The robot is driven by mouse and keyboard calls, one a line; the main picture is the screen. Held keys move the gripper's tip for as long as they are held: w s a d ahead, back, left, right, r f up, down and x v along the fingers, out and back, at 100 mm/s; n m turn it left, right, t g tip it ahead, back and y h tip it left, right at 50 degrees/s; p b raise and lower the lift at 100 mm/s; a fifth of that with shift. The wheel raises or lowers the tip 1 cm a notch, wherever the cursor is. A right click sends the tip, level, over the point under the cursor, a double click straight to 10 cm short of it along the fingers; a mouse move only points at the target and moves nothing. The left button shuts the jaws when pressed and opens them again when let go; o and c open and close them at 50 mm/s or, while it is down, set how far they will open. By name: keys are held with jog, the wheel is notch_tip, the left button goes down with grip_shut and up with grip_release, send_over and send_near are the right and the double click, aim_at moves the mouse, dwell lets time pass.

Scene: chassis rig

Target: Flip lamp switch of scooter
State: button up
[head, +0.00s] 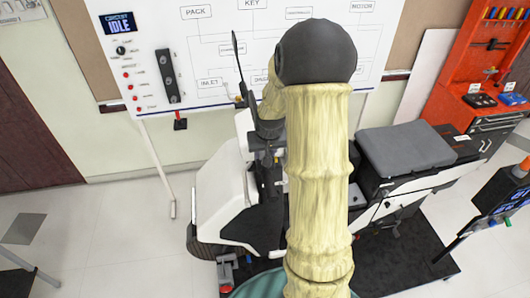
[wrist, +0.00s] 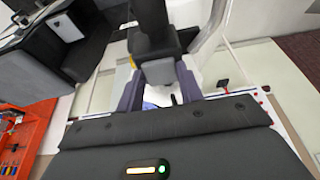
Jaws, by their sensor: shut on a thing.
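The scooter (head: 218,190) stands in the middle of the head view, with a white front body and a dark handlebar area. My gripper (head: 267,132) is at the handlebar, partly hidden behind my own arm. In the wrist view my gripper (wrist: 158,77) has its two purple-grey fingers on either side of a dark grey handlebar part (wrist: 155,45) and is shut on it. A small yellow patch shows beside the left finger. The lamp switch itself cannot be made out clearly in either view.
A whiteboard with labelled boxes (head: 215,25) and an IDLE display panel (head: 119,22) stands behind the scooter. A dark seat (head: 405,147) lies at the right. A red tool cabinet (head: 465,75) is at the far right. Pale floor (head: 110,225) is open at the left.

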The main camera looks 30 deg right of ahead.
jog(key=shift+w+d+r+g+y, duration=0.1)
jog(key=shift+w+g+y, duration=0.15)
jog(key=shift+g, duration=0.5)
jog(key=shift+w+r+g+y, duration=0.1)
jog(key=shift+w+g+y, duration=0.15)
jog(key=shift+g, duration=0.5)
jog(key=o, duration=1)
jog(key=shift+r+b, duration=0.45)
jog(key=shift+r, duration=0.2)
jog(key=r+b, duration=0.1)
jog(key=r, duration=0.4)
jog(key=r+b, duration=0.2)
jog(key=r, duration=0.3)
jog(key=s+r+b, duration=0.1)
jog(key=r+b, duration=0.1)
jog(key=r, duration=0.4)
jog(key=shift+a+f, duration=0.1)
jog(key=shift+a, duration=0.1)
